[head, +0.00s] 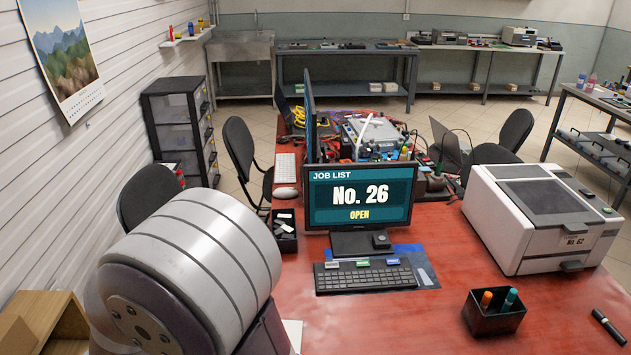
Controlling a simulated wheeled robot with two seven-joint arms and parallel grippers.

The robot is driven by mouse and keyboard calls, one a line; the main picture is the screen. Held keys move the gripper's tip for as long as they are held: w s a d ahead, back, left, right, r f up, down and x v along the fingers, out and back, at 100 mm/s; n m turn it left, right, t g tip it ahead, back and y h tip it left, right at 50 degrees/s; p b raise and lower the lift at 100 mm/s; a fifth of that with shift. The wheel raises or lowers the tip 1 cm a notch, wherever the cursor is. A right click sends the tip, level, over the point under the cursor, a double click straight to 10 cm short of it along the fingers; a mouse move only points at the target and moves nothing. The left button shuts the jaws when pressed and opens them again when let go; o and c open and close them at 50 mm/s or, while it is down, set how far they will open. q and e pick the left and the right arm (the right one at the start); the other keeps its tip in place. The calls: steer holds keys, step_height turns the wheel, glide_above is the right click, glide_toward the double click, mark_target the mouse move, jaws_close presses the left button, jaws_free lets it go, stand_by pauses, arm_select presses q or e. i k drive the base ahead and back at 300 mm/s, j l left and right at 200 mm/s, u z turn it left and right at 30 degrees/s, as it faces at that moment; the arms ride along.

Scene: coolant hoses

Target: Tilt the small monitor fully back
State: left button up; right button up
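The small monitor (360,198) stands on the red table, facing me, on a dark stand (352,244). Its screen reads "JOB LIST", "No. 26" and "OPEN". The screen looks close to upright; its exact tilt is hard to tell from the front. Neither of my grippers is in view. A large grey and dark link of my own arm fills the lower left and covers part of the table there. Nothing touches the monitor's screen or edges.
A keyboard (366,279) lies in front of the monitor. A white printer-like machine (540,215) stands to the right. A dark pen cup (493,319) and a marker (609,327) are at the front right. A taller screen (309,117) stands edge-on behind. Red table (400,325) is clear in front.

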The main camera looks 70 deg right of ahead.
mark_target(348, 195)
steer(key=i+l+z, duration=0.1)
steer(key=i+z, duration=0.65)
steer(key=i+j+z, duration=0.1)
steer(key=i+z, duration=0.15)
steer(key=z, duration=0.15)
steer(key=i+j+z, duration=0.2)
steer(key=z, duration=0.15)
steer(key=i+j, duration=0.05)
steer(key=i, duration=0.05)
